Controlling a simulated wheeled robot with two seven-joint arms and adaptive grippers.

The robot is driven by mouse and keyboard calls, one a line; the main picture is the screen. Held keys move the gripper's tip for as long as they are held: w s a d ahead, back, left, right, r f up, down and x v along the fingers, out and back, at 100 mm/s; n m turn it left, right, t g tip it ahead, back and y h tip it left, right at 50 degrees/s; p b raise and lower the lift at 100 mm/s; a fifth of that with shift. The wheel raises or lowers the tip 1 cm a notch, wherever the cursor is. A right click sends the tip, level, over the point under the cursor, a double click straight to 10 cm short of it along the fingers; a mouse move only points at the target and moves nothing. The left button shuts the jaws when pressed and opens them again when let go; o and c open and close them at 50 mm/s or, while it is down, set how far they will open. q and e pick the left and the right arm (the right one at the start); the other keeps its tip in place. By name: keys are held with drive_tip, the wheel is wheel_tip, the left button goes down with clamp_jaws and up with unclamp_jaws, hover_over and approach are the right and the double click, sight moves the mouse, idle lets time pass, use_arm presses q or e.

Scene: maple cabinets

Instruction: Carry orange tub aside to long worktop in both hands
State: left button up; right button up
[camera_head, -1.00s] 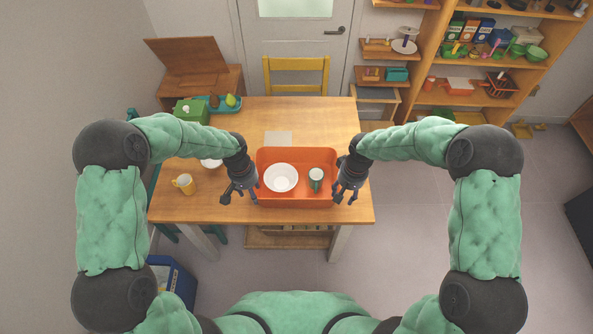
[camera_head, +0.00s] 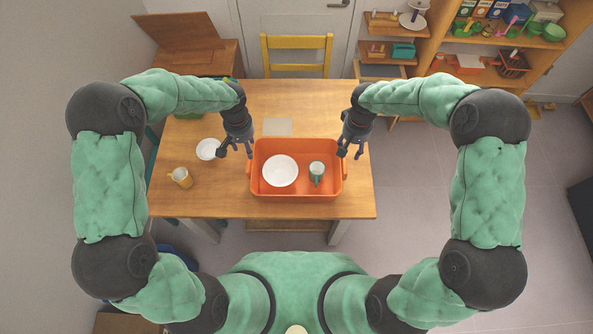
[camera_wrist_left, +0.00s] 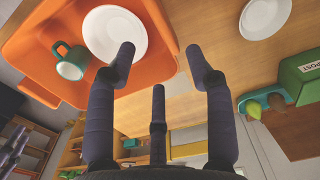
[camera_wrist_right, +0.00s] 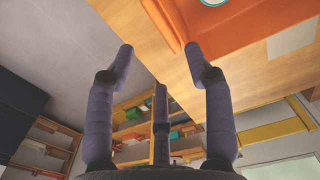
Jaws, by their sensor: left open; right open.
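The orange tub (camera_head: 297,190) sits on the wooden table near its front edge. My left gripper (camera_head: 236,153) is open and empty at the tub's back left corner. My right gripper (camera_head: 350,153) is open and empty at the back right corner. In the left wrist view the tub (camera_wrist_left: 165,30) lies beyond the open fingers. In the right wrist view only part of the tub (camera_wrist_right: 222,30) shows, at the top. I see neither gripper holding the tub.
A yellow chair (camera_head: 297,45) stands at the back; shelves (camera_head: 480,60) are at the back right.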

sight(249, 161)
use_arm(q)
drive_tip(key=shift+f, duration=0.5)
use_arm(e)
drive_tip(key=shift+f, duration=0.5)
use_arm(q)
wheel_tip(249, 161, down, 10)
drive_tip(key=shift+r, duration=0.15)
use_arm(e)
wheel_tip(249, 161, down, 10)
drive_tip(key=shift+r, duration=0.15)
use_arm(q)
clamp_jaws()
use_arm(e)
clamp_jaws()
use_arm(q)
drive_tip(key=shift+a, duration=0.1)
use_arm(e)
drive_tip(key=shift+d, duration=0.1)
